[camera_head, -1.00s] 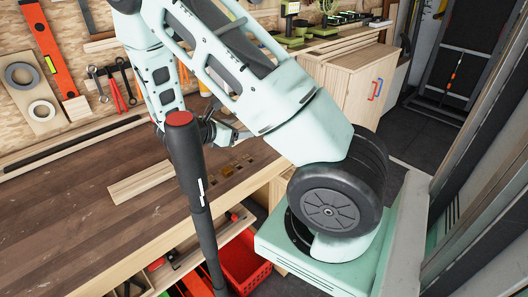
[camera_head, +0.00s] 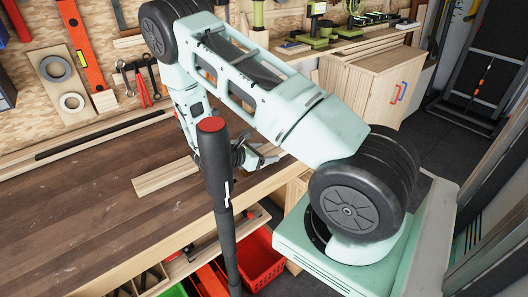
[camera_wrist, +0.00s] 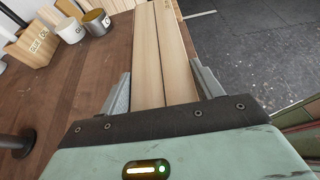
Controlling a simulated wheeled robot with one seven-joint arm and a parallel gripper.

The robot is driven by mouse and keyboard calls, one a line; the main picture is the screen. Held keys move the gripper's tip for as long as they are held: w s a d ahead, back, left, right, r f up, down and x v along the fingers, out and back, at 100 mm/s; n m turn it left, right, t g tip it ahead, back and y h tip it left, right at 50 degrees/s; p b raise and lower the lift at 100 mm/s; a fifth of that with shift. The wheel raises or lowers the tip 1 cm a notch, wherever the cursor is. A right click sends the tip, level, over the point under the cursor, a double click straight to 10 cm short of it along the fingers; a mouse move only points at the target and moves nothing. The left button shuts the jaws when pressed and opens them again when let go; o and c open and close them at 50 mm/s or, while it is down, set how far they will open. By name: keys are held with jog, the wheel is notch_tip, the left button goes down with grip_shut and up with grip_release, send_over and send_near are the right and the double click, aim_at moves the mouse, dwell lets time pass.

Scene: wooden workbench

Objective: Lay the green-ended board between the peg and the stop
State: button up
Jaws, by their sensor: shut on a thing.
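A pale wooden board (camera_wrist: 150,50) with a dark lengthwise line runs away from my gripper (camera_wrist: 163,82) in the wrist view. My gripper is shut on it, one grey finger at each side. In the head view, my gripper (camera_head: 266,156) is over the bench near its front right. A pale board (camera_head: 165,177) shows there to its left, partly behind a dark pole. No green end is visible, and I cannot tell if the board touches the bench. A dark post on a round base (camera_wrist: 16,142) stands at the wrist view's left edge; I cannot tell if it is the peg. I cannot make out the stop.
A wooden box (camera_wrist: 33,45), a white cup (camera_wrist: 70,32) and a metal pot (camera_wrist: 97,22) stand left of the board. The brown bench top (camera_head: 75,220) is clear at left. A red crate (camera_head: 262,262) is below the front edge.

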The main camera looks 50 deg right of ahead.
jog(key=shift+f+b, duration=0.45)
jog(key=shift+f, duration=0.05)
jog(key=shift+f, duration=0.1)
jog(key=o, duration=1.1)
